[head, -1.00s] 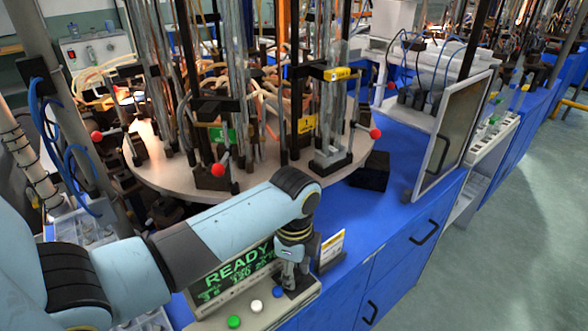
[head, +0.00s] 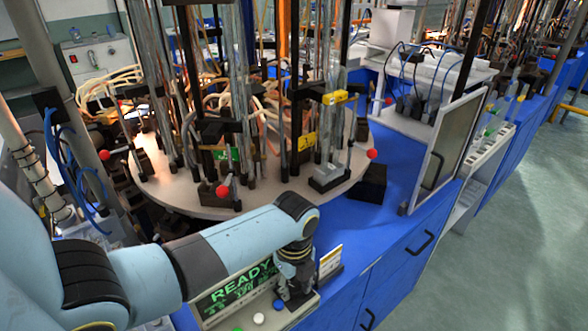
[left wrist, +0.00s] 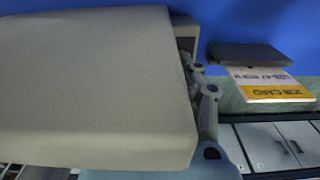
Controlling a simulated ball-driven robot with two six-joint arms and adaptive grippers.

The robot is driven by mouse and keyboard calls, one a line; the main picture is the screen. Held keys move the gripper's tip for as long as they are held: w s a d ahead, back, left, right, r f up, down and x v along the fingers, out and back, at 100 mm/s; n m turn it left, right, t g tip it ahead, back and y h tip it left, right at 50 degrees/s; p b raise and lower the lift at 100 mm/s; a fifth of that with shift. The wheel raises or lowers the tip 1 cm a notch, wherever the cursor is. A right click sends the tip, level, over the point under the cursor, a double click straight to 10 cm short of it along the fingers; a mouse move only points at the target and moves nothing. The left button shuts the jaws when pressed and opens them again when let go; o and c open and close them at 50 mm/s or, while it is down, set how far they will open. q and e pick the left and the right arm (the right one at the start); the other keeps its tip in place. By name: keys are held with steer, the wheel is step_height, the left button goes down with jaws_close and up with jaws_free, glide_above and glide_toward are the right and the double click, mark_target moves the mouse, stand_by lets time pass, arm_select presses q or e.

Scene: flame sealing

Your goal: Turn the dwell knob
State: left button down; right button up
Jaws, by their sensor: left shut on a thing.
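The control panel (head: 212,310) stands at the front edge of the blue bench, with a green lit READY display (head: 243,284). My left gripper (head: 294,294) points down at the right end of this panel, right of the display. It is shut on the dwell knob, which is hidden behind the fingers. In the left wrist view my left gripper (left wrist: 205,105) shows in part, beside the large beige panel housing (left wrist: 95,90) that fills the left of the picture. The knob cannot be made out there. My right gripper is not in view.
Blue (head: 278,304) and white (head: 258,318) buttons lie close to the gripper. A job card (head: 330,262) stands just right of it. The round turntable (head: 190,205) with rods and red-tipped levers is behind. A black block (head: 370,183) sits on the bench.

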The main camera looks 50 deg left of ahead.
mark_target(295, 287)
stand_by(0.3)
arm_select(q)
steer(key=c, duration=1.2)
jaws_free()
steer(key=shift+c, duration=0.2)
step_height(295, 287, up, 12)
steer(key=shift+d, duration=0.1)
